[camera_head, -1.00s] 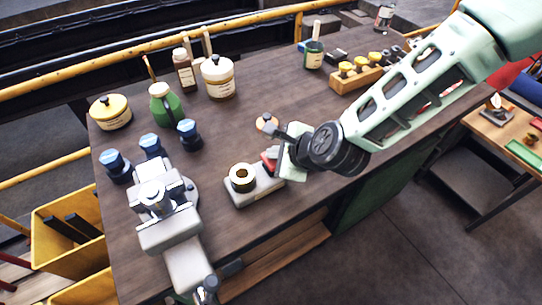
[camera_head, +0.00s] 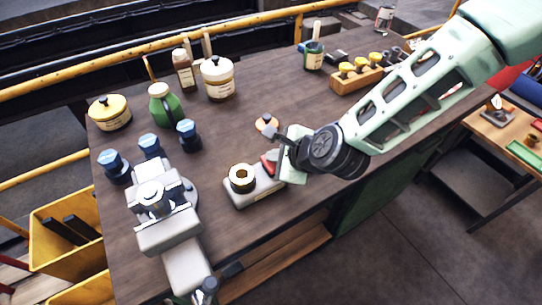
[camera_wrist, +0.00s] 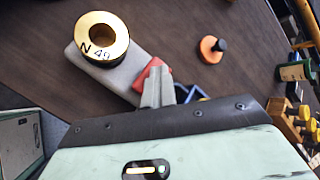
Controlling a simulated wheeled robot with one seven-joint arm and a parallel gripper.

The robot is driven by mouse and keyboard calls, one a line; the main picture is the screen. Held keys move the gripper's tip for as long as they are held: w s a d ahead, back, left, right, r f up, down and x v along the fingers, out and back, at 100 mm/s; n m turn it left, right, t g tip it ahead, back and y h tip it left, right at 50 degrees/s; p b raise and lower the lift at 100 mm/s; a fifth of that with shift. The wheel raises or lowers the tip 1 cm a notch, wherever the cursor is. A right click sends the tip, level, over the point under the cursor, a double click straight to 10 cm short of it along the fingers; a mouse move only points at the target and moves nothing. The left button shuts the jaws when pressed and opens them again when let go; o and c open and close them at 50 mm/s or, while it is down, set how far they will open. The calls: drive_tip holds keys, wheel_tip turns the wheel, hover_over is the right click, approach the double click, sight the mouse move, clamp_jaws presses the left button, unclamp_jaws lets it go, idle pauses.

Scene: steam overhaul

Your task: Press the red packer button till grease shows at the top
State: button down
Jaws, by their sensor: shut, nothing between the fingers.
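The packer is a pale grey block (camera_head: 236,197) on the bench, with a brass ring (camera_head: 242,177) seated on its left part. The ring is marked "N 49" in the wrist view (camera_wrist: 101,39), and its centre looks dark, with no grease that I can make out. The red button (camera_head: 269,160) is at the block's right end, and it also shows in the wrist view (camera_wrist: 148,74). My gripper (camera_wrist: 157,75) is shut and empty, with its fingertips at the red button, partly covering it. I cannot tell whether the tips touch it or how far down it is.
A small orange-based object with a dark knob (camera_head: 266,123) stands just behind my gripper. A wooden rack (camera_head: 356,78) is at the back right. The bench between is clear.

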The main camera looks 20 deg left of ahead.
sight(275, 164)
drive_tip(key=shift+r+p, duration=1)
drive_tip(key=shift+r, duration=0.35)
drive_tip(key=shift+r, duration=0.1)
wheel_tip(275, 164, up, 5)
drive_tip(key=p, duration=0.3)
drive_tip(key=shift+w+d+p, duration=0.1)
drive_tip(key=shift+w+p, duration=0.05)
drive_tip(key=shift+p, duration=0.15)
idle(2.2)
